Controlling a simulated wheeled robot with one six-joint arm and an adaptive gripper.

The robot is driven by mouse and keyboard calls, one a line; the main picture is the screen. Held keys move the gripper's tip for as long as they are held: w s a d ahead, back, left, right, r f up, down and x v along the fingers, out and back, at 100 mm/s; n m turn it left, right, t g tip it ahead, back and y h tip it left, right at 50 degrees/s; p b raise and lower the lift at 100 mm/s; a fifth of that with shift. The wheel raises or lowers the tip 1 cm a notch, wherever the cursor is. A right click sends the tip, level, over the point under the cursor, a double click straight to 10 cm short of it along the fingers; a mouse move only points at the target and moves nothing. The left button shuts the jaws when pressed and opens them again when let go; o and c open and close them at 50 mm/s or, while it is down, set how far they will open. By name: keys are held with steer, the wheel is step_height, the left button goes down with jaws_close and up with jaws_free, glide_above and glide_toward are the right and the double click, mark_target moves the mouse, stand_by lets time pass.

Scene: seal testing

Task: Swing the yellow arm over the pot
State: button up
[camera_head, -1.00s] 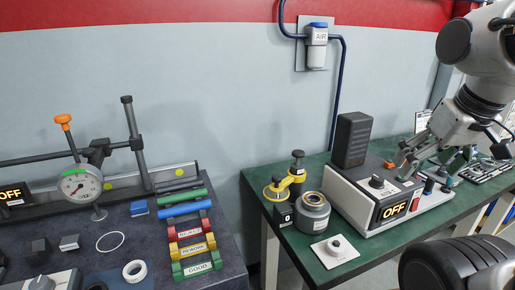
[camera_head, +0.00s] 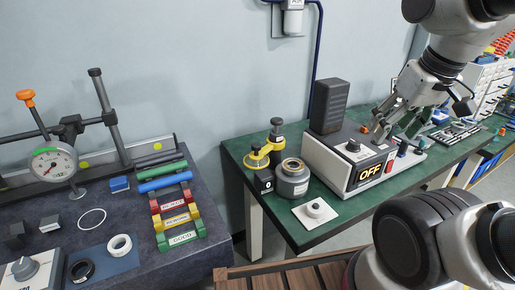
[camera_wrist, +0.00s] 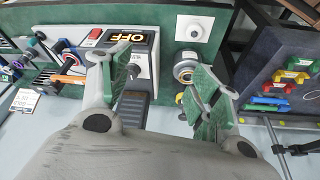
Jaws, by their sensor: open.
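The yellow arm (camera_head: 262,154) is on the green bench, reaching left from a dark-knobbed post, with a black knob at its outer end. The pot (camera_head: 292,180), a grey cylinder with a brass-coloured ring on top, stands just right of it. The arm is beside the pot, not over its opening. The pot also shows in the wrist view (camera_wrist: 185,73), partly behind a finger; the yellow arm is not clear there. My gripper (camera_head: 386,124) is open and empty, above the right part of the control box, well right of the yellow arm. Its green-padded fingers are spread in the wrist view (camera_wrist: 160,72).
The control box (camera_head: 345,163) with an OFF display and a tall dark block (camera_head: 331,105) stand between my gripper and the pot. A white plate with a knob (camera_head: 315,211) lies in front. A dark table (camera_head: 125,215) with a dial gauge is left, across a gap.

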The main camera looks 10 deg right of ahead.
steer(key=w+a+f+n+g, duration=0.1)
steer(key=w+a, duration=0.2)
steer(key=w+a+f+n+g, duration=0.1)
steer(key=w+a, duration=0.2)
steer(key=a, duration=0.1)
steer(key=w+a+f+n+g, duration=0.1)
steer(key=w+a+f, duration=0.1)
steer(key=w+a, duration=0.1)
steer(key=shift+w+a, duration=0.15)
steer(key=shift+w, duration=0.15)
steer(key=shift+c, duration=0.4)
steer(key=m+g, duration=0.1)
steer(key=m, duration=0.1)
glide_above(256, 144)
step_height(256, 144, down, 3)
steer(key=shift+s+f, duration=0.1)
steer(key=shift+s, duration=0.05)
steer(key=shift+r+m, duration=0.4)
steer(key=shift+m, duration=0.2)
steer(key=shift+f, duration=0.2)
steer(key=shift+m, duration=0.3)
step_height(256, 144, down, 8)
steer(key=shift+r, duration=0.2)
